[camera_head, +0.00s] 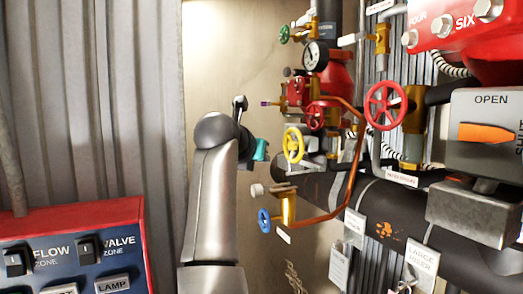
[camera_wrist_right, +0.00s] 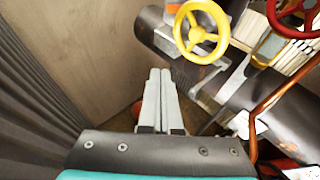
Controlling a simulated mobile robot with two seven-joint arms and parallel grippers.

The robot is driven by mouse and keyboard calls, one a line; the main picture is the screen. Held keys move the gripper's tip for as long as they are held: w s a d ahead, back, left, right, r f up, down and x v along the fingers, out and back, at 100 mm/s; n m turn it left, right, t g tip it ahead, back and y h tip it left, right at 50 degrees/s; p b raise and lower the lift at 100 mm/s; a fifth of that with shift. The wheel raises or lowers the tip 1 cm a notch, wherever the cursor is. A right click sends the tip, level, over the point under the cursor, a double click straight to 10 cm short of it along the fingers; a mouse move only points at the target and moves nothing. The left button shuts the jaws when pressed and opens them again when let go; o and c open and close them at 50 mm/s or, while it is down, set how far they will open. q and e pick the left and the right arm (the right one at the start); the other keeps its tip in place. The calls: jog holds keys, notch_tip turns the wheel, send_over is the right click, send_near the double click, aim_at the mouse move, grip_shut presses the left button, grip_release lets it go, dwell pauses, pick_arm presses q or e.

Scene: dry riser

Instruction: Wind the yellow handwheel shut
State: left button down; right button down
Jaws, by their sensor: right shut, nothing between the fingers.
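The yellow handwheel (camera_head: 292,145) is a small spoked wheel on the pipework right of centre in the head view. It shows whole, or nearly so, at the top of the right wrist view (camera_wrist_right: 198,34). My right gripper (camera_wrist_right: 160,72) is shut and empty, its two pale fingers side by side. In the wrist view the fingertips lie below and left of the wheel, apart from it in the picture. In the head view my arm stands left of the wheel, and its fingers cannot be made out. My left gripper is not in view.
Red handwheels (camera_head: 385,106) sit right of the yellow one, and a blue handwheel (camera_head: 264,221) lies below. A copper-coloured pipe (camera_head: 353,170) curves close by. A thick dark pipe (camera_head: 330,190) runs beneath. A red-framed control panel (camera_head: 70,215) stands at left.

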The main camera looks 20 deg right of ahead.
jog(key=d+r+p, duration=0.5)
jog(key=r+p, duration=0.1)
jog(key=p, duration=0.1)
jog(key=shift+w+d+r, duration=0.2)
jog(key=shift+d+r, duration=0.1)
jog(key=shift+d, duration=0.1)
jog(key=shift+s+d+f+b, duration=0.1)
jog(key=shift+f+b, duration=2.2)
jog(key=shift+f, duration=1.1)
jog(key=shift+d, duration=0.25)
jog(key=shift+r, duration=0.1)
